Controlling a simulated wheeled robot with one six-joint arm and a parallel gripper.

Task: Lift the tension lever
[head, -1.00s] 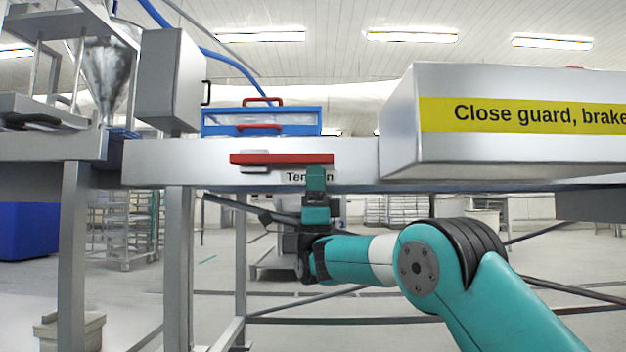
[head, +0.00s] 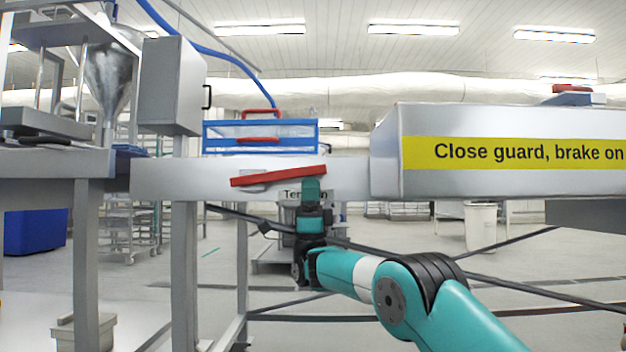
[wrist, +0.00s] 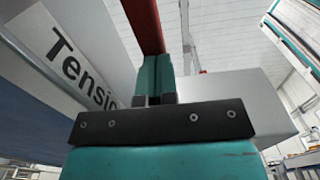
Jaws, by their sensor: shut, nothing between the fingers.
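The tension lever is a red bar (head: 278,176) on the front of the grey machine beam, above the partly hidden "Tension" label (head: 296,195). It is tilted, its right end higher than its left. My gripper (head: 311,182) is upright below the lever's right end, fingers shut with nothing between them. Its fingertips reach the bar's underside and seem to touch it. In the wrist view the red lever (wrist: 143,25) runs up and away from just beyond the shut fingers (wrist: 156,75), with the label (wrist: 75,60) to the left.
A metal guard box (head: 480,125) with a yellow "Close guard, brake on" strip juts out right of the lever. A grey box (head: 168,85) and a blue-framed case (head: 262,135) stand above and behind the beam (head: 160,180). Open floor lies below.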

